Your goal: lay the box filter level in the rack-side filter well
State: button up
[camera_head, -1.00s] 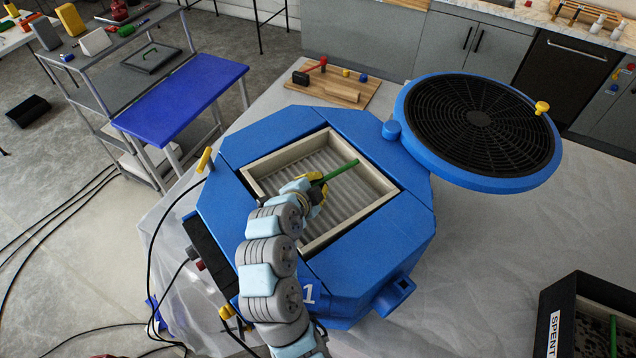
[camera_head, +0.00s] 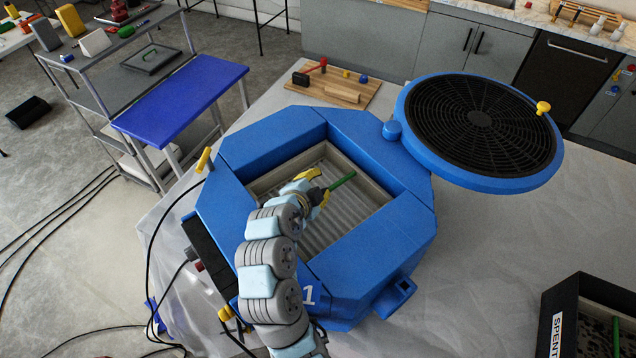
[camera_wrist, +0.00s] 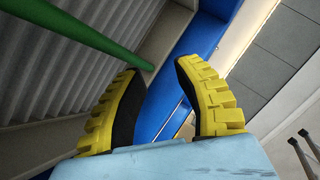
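The box filter (camera_head: 335,220), with a pale frame, grey pleats and a green handle bar (camera_head: 342,181), sits down inside the square well of the blue octagonal housing (camera_head: 262,140). Its rim is below the housing's top face and looks about level, though my arm hides its near left part. My gripper (camera_head: 317,188) is over the filter, by the handle's left end. In the wrist view, the yellow fingers with black pads (camera_wrist: 162,78) stand apart with nothing between them. The handle (camera_wrist: 85,25) passes outside the left finger, close to its tip; I cannot tell whether they touch.
The round black-grilled lid (camera_head: 478,118) is swung open at the right. A black bin marked SPENT (camera_head: 557,333) stands at the lower right. A rack with a blue shelf (camera_head: 180,97) stands at the left. A wooden board (camera_head: 345,88) lies behind the housing.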

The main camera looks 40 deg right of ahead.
jog(key=shift+r+p, duration=0.85)
jog(key=shift+p, duration=0.45)
jog(key=b+v, duration=0.3)
jog(key=v, duration=0.8)
jog(key=shift+s+a, duration=0.15)
jog(key=shift+a, duration=0.3)
